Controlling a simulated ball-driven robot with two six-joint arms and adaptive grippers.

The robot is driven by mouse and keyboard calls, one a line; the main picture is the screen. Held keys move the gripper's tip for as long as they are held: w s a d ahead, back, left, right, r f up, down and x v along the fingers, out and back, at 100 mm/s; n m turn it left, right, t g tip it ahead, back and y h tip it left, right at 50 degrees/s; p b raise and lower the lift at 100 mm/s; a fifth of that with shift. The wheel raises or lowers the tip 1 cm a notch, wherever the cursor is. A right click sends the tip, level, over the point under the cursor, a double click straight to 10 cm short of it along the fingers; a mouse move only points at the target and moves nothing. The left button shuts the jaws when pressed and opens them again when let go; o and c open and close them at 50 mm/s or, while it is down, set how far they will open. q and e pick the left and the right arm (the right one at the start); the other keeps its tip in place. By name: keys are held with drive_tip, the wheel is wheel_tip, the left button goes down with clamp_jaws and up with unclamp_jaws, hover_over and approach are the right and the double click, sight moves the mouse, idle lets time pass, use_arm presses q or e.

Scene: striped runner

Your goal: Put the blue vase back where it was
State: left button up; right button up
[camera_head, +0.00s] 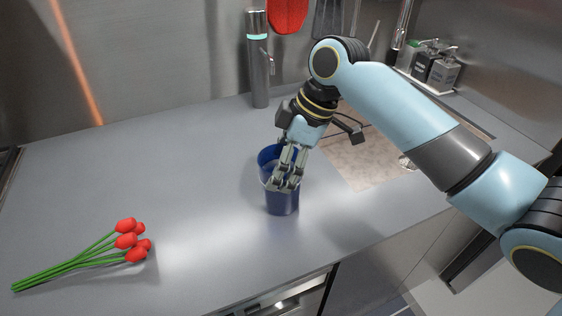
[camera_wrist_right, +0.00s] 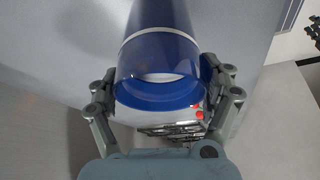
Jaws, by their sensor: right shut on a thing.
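The blue vase (camera_head: 281,201) is on or just above the grey counter, near the front edge in the head view. Its open rim tilts toward the back left. My right gripper (camera_head: 284,186) reaches down over it and is shut on it. In the right wrist view the vase (camera_wrist_right: 158,67) shows a white band, and the fingers of my right gripper (camera_wrist_right: 160,90) press on both sides near its rim. Whether its base touches the counter is not clear. My left gripper is in neither view.
Red tulips (camera_head: 126,240) with green stems lie on the counter (camera_head: 195,180) at the front left. A stone-coloured board (camera_head: 365,158) or inset lies right of the vase. Dispensers (camera_head: 436,68) stand at the back right. The left counter is mostly clear.

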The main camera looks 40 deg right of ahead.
drive_tip(key=o, duration=1.6)
drive_tip(key=shift+f, duration=0.1)
drive_tip(key=v, duration=1.2)
drive_tip(key=shift+b, duration=0.4)
drive_tip(key=shift+s, duration=0.1)
